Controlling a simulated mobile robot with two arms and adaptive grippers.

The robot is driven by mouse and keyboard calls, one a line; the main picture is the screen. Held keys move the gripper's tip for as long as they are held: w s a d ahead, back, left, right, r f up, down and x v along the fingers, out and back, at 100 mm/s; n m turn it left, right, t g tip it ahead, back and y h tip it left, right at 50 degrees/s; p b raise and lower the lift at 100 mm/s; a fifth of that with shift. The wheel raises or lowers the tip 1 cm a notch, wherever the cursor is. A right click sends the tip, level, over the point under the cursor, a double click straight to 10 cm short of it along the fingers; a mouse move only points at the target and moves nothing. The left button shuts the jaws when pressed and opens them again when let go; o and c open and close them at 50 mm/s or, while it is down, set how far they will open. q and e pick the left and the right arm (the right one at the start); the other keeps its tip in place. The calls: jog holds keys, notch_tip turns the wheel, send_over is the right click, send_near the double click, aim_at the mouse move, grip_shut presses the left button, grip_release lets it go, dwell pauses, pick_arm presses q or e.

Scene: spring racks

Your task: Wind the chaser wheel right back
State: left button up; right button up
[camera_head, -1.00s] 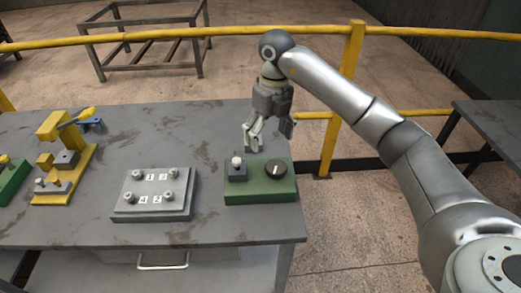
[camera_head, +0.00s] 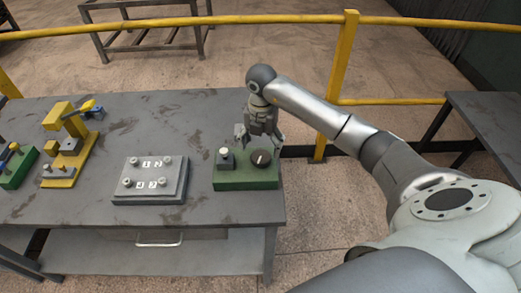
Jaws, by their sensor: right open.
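A round black dial with a white pointer mark (camera_head: 265,158) sits on the right part of a green box (camera_head: 248,181) on the grey table. It is the only wheel-like part I make out, and I cannot tell for sure that it is the chaser wheel. A small dark block with a pale knob (camera_head: 225,156) stands on the box's left part. My right gripper (camera_head: 260,140) points down with its fingers apart, just above and behind the dial. I cannot tell whether a fingertip touches it. My left gripper is out of view.
A grey plate with several pegs and number labels (camera_head: 150,185) lies left of the green box. A yellow stand (camera_head: 68,165) and another green fixture (camera_head: 17,168) stand farther left. A yellow rail (camera_head: 240,20) runs behind the table. The table's back middle is clear.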

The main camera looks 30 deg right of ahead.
aim_at(261, 156)
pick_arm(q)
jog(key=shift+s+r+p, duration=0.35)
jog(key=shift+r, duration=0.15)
pick_arm(e)
jog(key=shift+f, duration=2.05)
jog(key=c, duration=1)
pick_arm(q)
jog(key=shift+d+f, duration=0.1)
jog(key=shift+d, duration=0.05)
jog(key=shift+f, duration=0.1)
